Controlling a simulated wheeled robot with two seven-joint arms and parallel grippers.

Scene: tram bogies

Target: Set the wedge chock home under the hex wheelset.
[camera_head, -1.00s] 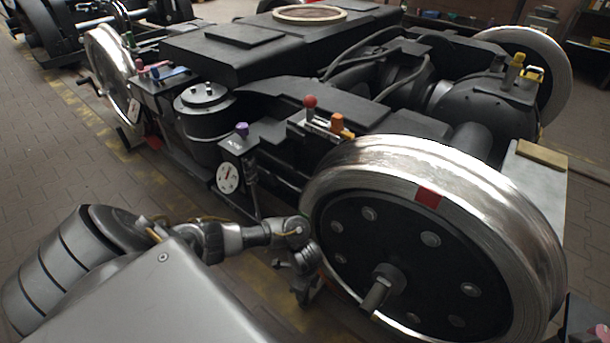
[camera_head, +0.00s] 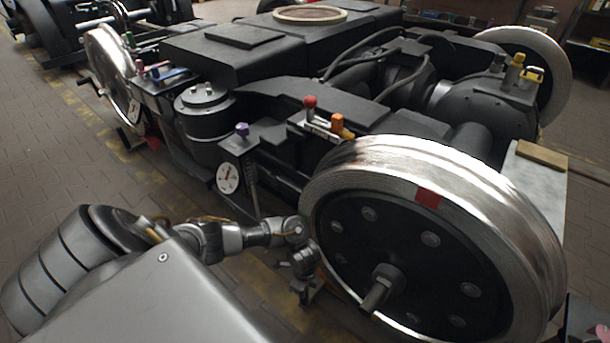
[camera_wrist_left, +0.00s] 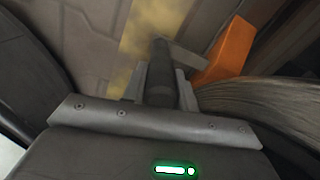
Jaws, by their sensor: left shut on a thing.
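The hex wheelset's near wheel (camera_head: 425,240) is a large bright steel wheel with a dark bolted face, a red mark on its rim and a hex axle end (camera_head: 380,289). My left gripper (camera_head: 304,287) is low beside the wheel's left edge. In the left wrist view, my left gripper (camera_wrist_left: 163,75) is shut on the dark upright handle of the wedge chock. The chock's orange wedge (camera_wrist_left: 229,48) is joined to the handle by a grey bar. It sits close to the wheel tread (camera_wrist_left: 265,93); I cannot tell whether they touch. My right gripper is not in view.
The dark bogie frame (camera_head: 265,60) fills the space behind the wheel. A round dial (camera_head: 228,178) and a purple-topped fitting (camera_head: 242,129) stand close above my left forearm. Red and orange knobs sit above the wheel. Paved floor (camera_head: 40,150) lies clear at the left.

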